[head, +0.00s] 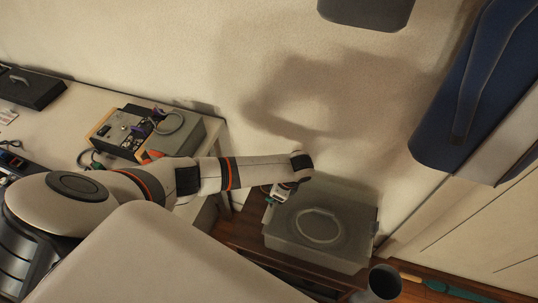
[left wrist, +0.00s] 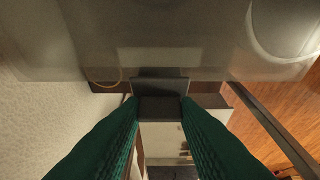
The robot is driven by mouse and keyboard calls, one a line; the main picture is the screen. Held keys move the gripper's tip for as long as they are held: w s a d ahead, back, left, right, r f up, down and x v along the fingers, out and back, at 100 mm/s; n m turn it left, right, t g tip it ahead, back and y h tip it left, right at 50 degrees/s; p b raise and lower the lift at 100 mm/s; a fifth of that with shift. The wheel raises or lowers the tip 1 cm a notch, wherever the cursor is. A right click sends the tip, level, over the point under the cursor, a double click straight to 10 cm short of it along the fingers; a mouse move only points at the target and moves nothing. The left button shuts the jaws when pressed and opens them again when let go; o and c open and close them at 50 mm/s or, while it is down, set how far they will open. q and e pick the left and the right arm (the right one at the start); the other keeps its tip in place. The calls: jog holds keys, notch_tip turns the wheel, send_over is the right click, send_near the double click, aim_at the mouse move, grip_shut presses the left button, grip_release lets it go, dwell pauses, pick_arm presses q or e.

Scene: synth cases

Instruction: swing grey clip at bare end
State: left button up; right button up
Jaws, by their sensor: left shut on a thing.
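A translucent grey box (head: 318,250) with a round ring mark on its lid stands on a dark wooden surface in the head view. My left gripper (head: 281,192) is at the box's far left corner. In the left wrist view the box (left wrist: 200,62) fills the top. There the green fingers of my left gripper (left wrist: 160,108) are shut on a dark grey clip (left wrist: 160,87) at the box's edge. In the head view the clip is too small to make out clearly. My right gripper is not in view.
A white table (head: 70,120) at the left holds a grey case (head: 150,130) with loose items and a black case (head: 30,88). A wall is close behind the box. A blue padded thing (head: 465,100) is at the upper right.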

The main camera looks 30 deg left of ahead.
pick_arm(q)
jog(key=shift+w+d+y, duration=0.2)
jog(key=shift+d+y, duration=0.45)
jog(key=shift+y, duration=0.35)
jog(key=shift+f, duration=0.1)
jog(key=o, duration=1)
jog(key=v, duration=1.2)
jog(key=shift+w+d+p, duration=0.1)
jog(key=shift+w+p, duration=0.15)
jog(key=shift+p, duration=0.1)
